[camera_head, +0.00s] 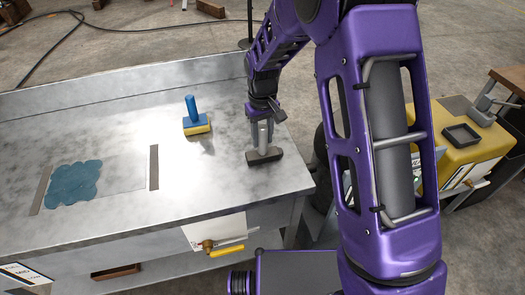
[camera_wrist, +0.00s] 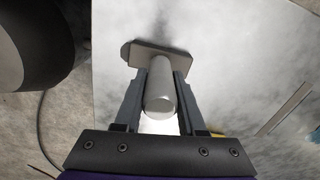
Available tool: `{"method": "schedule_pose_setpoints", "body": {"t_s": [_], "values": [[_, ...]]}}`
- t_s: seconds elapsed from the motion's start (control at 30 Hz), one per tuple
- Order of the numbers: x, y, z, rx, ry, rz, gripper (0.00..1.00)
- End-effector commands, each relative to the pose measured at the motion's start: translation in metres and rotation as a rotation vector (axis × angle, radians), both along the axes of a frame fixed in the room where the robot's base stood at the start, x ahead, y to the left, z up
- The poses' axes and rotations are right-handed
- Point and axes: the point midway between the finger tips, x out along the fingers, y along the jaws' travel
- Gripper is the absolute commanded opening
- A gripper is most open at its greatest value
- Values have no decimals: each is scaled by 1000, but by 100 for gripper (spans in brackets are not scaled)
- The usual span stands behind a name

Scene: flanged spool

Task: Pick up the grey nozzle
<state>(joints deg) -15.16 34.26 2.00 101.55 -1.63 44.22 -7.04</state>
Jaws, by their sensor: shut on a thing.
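The grey nozzle (camera_head: 264,154) stands near the right edge of the metal table, with a wide flat foot and an upright round stem. In the wrist view the nozzle (camera_wrist: 160,97) sits between the two fingers, its stem end toward the camera and its wide foot beyond the fingertips. My gripper (camera_head: 262,115) comes down from above and is shut on the stem; its fingers also show in the wrist view (camera_wrist: 160,85). Whether the foot touches the table or is slightly above it, I cannot tell.
A blue-handled tool with a yellow base (camera_head: 196,117) stands left of the nozzle. A blue patch (camera_head: 73,184) lies between dark strips farther left. The table (camera_head: 110,105) has a raised back wall. A yellow cabinet (camera_head: 465,150) with a dark tray stands at right.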

Motion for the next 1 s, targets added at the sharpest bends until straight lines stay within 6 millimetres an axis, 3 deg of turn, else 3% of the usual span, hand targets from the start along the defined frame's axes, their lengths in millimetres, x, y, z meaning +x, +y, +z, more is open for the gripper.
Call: {"method": "schedule_pose_setpoints", "body": {"t_s": [0.37,0.8,1.0], "values": [[1,0,4,1,-3,0,0],[1,0,82,1,-5,0,0],[0,0,100,1,-2,0,0]]}}
